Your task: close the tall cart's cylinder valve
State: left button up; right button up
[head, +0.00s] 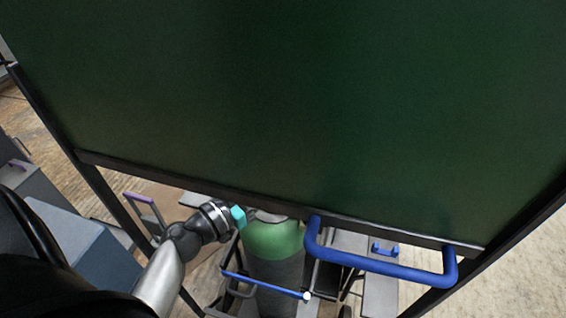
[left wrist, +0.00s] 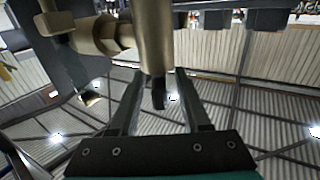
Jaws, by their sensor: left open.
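A gas cylinder (head: 272,240) with a green shoulder and grey body stands below the lower edge of a dark green screen in the head view; the screen hides its top and valve. My left gripper (head: 240,216), with a teal part, is beside the cylinder's top at the screen's lower edge; its fingertips are hidden there. In the left wrist view my left gripper (left wrist: 158,80) is open. A brass-coloured valve part (left wrist: 153,35) hangs down in front of the fingers, its dark tip between them in the picture. I cannot tell whether they touch.
The green screen (head: 300,100) in a dark frame fills most of the head view. A thick blue handle (head: 380,264) and a thin blue bar (head: 262,284) are near the cylinder. A blue-grey box (head: 85,250) stands at the left. Pale floor (head: 520,270) is clear at the right.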

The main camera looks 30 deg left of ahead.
pick_arm(q)
jog(key=shift+p+x, duration=0.35)
jog(key=shift+x, duration=1.1)
grip_shut()
